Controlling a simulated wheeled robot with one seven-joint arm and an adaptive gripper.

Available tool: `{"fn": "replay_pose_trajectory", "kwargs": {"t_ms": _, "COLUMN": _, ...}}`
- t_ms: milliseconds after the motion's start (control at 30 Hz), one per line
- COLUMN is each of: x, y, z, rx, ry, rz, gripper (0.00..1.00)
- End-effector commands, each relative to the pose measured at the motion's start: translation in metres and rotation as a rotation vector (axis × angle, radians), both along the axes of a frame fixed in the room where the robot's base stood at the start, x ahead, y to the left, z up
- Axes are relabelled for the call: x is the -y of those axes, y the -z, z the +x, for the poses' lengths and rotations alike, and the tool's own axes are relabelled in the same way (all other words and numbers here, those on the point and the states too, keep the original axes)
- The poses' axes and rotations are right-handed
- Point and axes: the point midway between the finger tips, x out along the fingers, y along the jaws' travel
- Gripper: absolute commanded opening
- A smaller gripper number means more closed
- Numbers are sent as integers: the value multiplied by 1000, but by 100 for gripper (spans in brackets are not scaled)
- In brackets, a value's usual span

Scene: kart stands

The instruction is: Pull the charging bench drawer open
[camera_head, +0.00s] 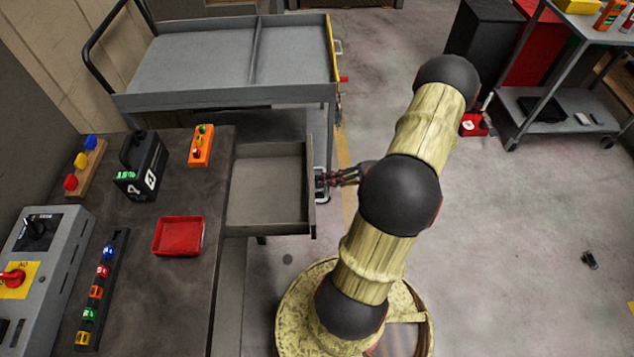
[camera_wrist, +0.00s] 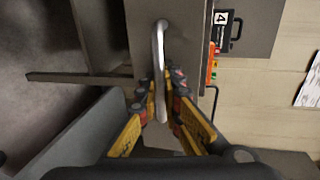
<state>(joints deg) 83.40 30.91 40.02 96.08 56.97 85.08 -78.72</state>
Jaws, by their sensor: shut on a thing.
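The charging bench drawer (camera_head: 268,192) is a grey, empty tray standing well out from the right edge of the bench (camera_head: 215,262). Its front panel (camera_head: 310,215) faces right. My gripper (camera_head: 330,179) is at that front, with my arm partly covering it. In the wrist view the drawer's silver bar handle (camera_wrist: 159,55) runs down between the yellow and black fingers of my gripper (camera_wrist: 160,108). The fingers are shut on the lower part of the handle. The drawer front (camera_wrist: 139,35) lies just beyond.
A grey cart (camera_head: 200,62) stands close behind the drawer. On the bench are a red tray (camera_head: 178,236), a black numbered battery (camera_head: 140,165), an orange button box (camera_head: 201,146) and a control box (camera_head: 40,270). The floor to the right (camera_head: 530,230) is mostly clear.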

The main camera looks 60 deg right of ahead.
Motion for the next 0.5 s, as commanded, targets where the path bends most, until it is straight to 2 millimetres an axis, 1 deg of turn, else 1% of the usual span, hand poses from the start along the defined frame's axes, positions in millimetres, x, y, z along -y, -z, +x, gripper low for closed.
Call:
{"fn": "replay_pose_trajectory", "kwargs": {"t_ms": 267, "x": 0, "y": 1, "z": 0, "rx": -2, "ry": 0, "rz": -1, "gripper": 0}}
{"fn": "replay_pose_trajectory", "kwargs": {"t_ms": 300, "x": 0, "y": 1, "z": 0, "rx": -2, "ry": 0, "rz": -1, "gripper": 8}}
{"fn": "replay_pose_trajectory", "kwargs": {"t_ms": 400, "x": 0, "y": 1, "z": 0, "rx": -2, "ry": 0, "rz": -1, "gripper": 14}}
{"fn": "replay_pose_trajectory", "kwargs": {"t_ms": 500, "x": 0, "y": 1, "z": 0, "rx": -2, "ry": 0, "rz": -1, "gripper": 14}}
